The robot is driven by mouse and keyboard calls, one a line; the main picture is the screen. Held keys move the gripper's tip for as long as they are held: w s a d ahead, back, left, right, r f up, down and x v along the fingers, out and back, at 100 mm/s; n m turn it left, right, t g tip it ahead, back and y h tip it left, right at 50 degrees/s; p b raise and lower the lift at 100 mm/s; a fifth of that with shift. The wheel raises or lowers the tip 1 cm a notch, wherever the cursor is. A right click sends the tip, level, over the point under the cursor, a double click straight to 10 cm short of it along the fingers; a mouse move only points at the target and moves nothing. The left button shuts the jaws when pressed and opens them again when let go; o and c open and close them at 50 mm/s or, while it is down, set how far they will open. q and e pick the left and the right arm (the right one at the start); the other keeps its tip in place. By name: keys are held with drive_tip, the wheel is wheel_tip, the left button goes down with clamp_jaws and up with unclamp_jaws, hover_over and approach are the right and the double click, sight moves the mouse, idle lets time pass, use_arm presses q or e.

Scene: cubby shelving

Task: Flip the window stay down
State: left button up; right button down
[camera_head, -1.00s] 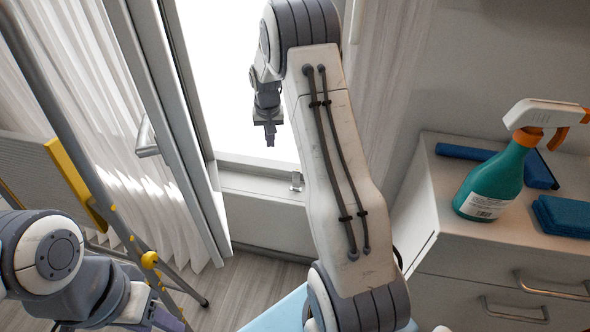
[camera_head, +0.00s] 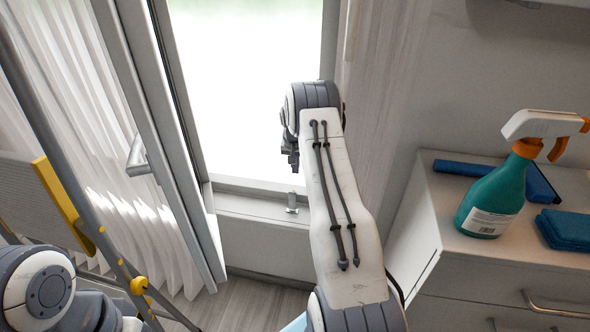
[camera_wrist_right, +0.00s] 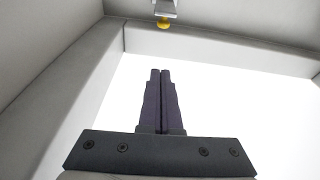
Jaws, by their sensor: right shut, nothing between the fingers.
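The window stay (camera_head: 292,203) is a small metal piece on the lower window frame, just left of my right arm in the head view. In the right wrist view, a metal piece with a yellow tip (camera_wrist_right: 163,20), which looks like the stay, is at the top centre on the frame. My right gripper (camera_head: 294,166) is above the stay in the head view, in front of the bright opening. In the right wrist view its dark fingers (camera_wrist_right: 160,72) are together and empty, apart from the metal piece. My left gripper is out of view; only its arm shows at lower left.
The open window sash (camera_head: 150,130) with its handle (camera_head: 139,157) stands left of the opening. A ladder (camera_head: 75,200) leans at far left by white curtains. A cabinet (camera_head: 470,270) at right holds a teal spray bottle (camera_head: 492,198) and a blue folded cloth (camera_head: 565,228).

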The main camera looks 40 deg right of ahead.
sight(296, 186)
drive_tip(key=b+x, duration=0.1)
drive_tip(key=x, duration=0.6)
drive_tip(key=shift+f, duration=0.25)
drive_tip(key=shift+s+a+r, duration=0.5)
drive_tip(key=shift+s+a, duration=0.1)
drive_tip(key=shift+a, duration=0.1)
drive_tip(key=shift+s+a+r, duration=0.1)
drive_tip(key=shift+s+a, duration=0.6)
drive_tip(key=shift+a, duration=0.1)
